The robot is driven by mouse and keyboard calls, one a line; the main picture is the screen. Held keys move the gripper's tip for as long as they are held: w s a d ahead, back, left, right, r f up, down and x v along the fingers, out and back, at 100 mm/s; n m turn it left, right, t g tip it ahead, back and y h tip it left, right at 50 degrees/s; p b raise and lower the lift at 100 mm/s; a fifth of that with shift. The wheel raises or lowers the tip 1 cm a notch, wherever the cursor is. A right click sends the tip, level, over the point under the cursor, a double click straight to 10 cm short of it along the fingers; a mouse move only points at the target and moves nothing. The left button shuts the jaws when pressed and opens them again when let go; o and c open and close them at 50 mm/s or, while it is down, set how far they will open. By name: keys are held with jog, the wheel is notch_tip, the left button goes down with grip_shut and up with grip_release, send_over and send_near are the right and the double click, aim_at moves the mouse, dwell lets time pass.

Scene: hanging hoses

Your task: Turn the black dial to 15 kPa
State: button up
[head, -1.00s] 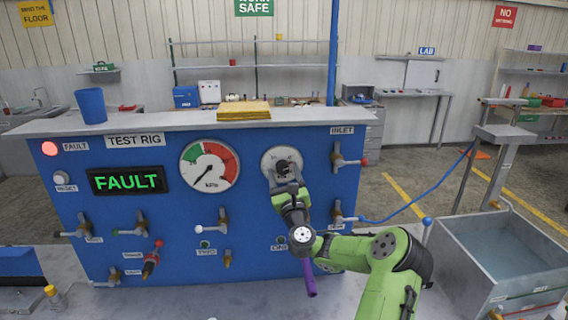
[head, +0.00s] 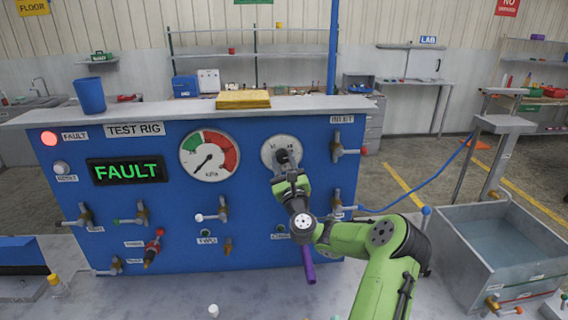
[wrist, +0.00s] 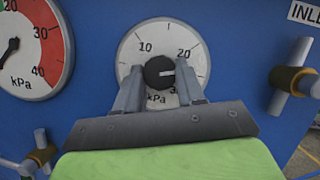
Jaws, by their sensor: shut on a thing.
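The black dial (wrist: 160,72) sits in the middle of a round white scale plate (wrist: 128,52) on the blue test rig. In the wrist view its white mark points right, a little below the 20 label. The 10 label is at upper left, with a tick between 10 and 20. My gripper (wrist: 160,84) is shut on the dial, one finger at each side, and hides the lower part of the scale.
A gauge (head: 209,157) with a green and red band is left of the dial; its needle points lower left. A valve handle (head: 347,150) labelled INLET stands right of the dial.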

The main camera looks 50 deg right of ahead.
jog(key=n+y, duration=0.1)
jog(key=n, duration=0.1)
jog(key=n+y, duration=0.1)
jog(key=n, duration=0.2)
jog(key=shift+r+t+p, duration=0.2)
jog(key=shift+t+p, duration=0.1)
jog(key=shift+p, duration=0.05)
jog(key=n+y, duration=0.2)
jog(key=n, duration=0.2)
jog(key=shift+s+d+n, duration=0.1)
jog(key=shift+n, duration=0.3)
jog(key=n+g+y, duration=0.1)
jog(key=n, duration=0.2)
jog(key=n+g+y, duration=0.1)
jog(key=n, duration=0.2)
jog(key=shift+r+n, duration=0.15)
jog(key=shift+n, duration=0.25)
jog(key=shift+y, duration=0.3)
jog(key=o, duration=1)
jog(key=shift+o, duration=0.2)
